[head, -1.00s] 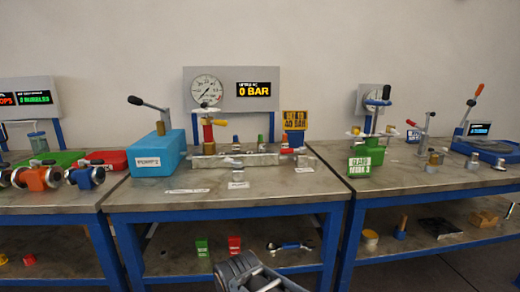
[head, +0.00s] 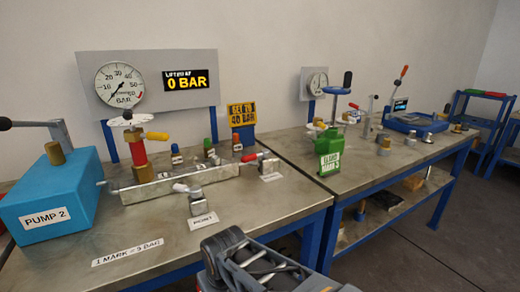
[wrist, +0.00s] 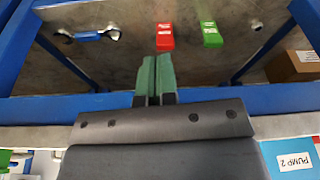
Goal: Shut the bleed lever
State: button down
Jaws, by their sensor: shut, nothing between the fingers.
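My gripper (wrist: 154,62) shows in the wrist view with its green fingers together and nothing between them. It points past the blue bench frame toward the lower shelf, away from the valves. In the head view my arm is at the bottom, in front of the bench; the fingertips are out of that view. A steel manifold block (head: 177,182) on the bench carries small lever valves.
Blue PUMP 2 (head: 50,194) stands left of the manifold. A gauge (head: 120,84) and a display (head: 186,78) reading 0 BAR are behind. Red (wrist: 165,36) and green (wrist: 211,34) blocks and a wrench (wrist: 87,36) are on the lower shelf. The bench's front right corner is bare.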

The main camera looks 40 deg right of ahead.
notch_tip(320, 180, up, 14)
jog(key=w+m+y+p, duration=0.1)
jog(key=w+m+p, duration=0.15)
jog(key=p, duration=0.95)
jog(key=m+t+h+p, duration=0.15)
jog(key=m+t, duration=1.05)
jog(key=m, duration=2.2)
send_near(251, 159)
jog(key=x, duration=0.7)
jog(key=shift+w, duration=0.3)
jog(key=shift+w+f, duration=0.1)
